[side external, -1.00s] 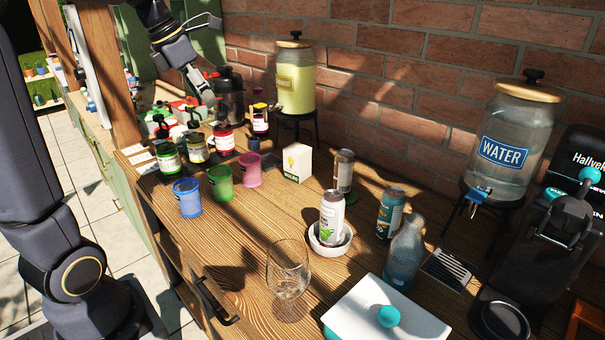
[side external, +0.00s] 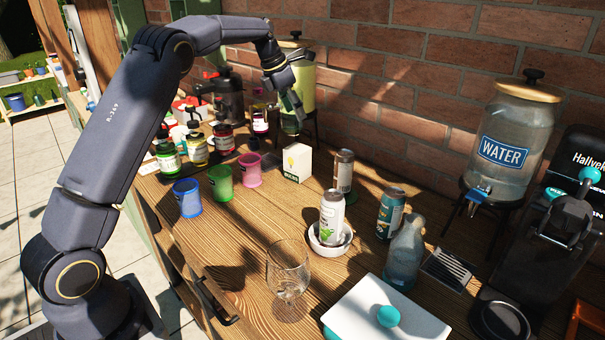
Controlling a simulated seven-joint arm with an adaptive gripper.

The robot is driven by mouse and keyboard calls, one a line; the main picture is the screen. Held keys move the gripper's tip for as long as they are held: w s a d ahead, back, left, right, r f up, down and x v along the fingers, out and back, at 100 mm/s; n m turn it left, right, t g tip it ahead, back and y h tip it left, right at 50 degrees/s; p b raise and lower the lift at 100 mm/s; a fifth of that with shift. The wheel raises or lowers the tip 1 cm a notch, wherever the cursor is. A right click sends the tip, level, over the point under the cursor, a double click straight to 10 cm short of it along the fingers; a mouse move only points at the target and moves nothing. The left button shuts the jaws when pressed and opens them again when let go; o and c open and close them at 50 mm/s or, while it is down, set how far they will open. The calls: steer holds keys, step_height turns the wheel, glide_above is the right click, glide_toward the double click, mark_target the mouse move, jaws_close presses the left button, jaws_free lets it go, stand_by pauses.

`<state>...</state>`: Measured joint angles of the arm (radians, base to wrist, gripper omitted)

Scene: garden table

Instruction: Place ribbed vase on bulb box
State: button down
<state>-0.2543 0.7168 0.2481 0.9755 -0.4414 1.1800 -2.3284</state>
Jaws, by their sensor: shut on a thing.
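The bulb box (side external: 297,162) is a small white carton with a yellow bulb picture, upright on the wooden table behind the coloured cups. My gripper (side external: 296,113) points downward above the box in the picture, in front of the yellow drink dispenser. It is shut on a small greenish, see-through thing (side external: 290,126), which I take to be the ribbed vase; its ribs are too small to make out. The vase hangs above the box with a gap between them in the picture. How far it is from the box in depth, I cannot tell.
Blue (side external: 187,198), green (side external: 221,183) and pink (side external: 250,170) cups stand left of the box. A tall can (side external: 343,171) stands close to its right. The yellow dispenser (side external: 303,78) is behind. A clear wine glass (side external: 288,272) stands at the front.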

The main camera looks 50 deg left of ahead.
steer(key=shift+a+x, duration=0.2)
steer(key=shift+x, duration=0.85)
steer(key=shift+a+x, duration=0.25)
steer(key=shift+x, duration=0.8)
steer(key=shift+a+x, duration=0.2)
steer(key=shift+x, duration=0.85)
steer(key=shift+w+f, duration=0.1)
steer(key=shift+f, duration=0.15)
steer(key=shift+c, duration=1.2)
jaws_free()
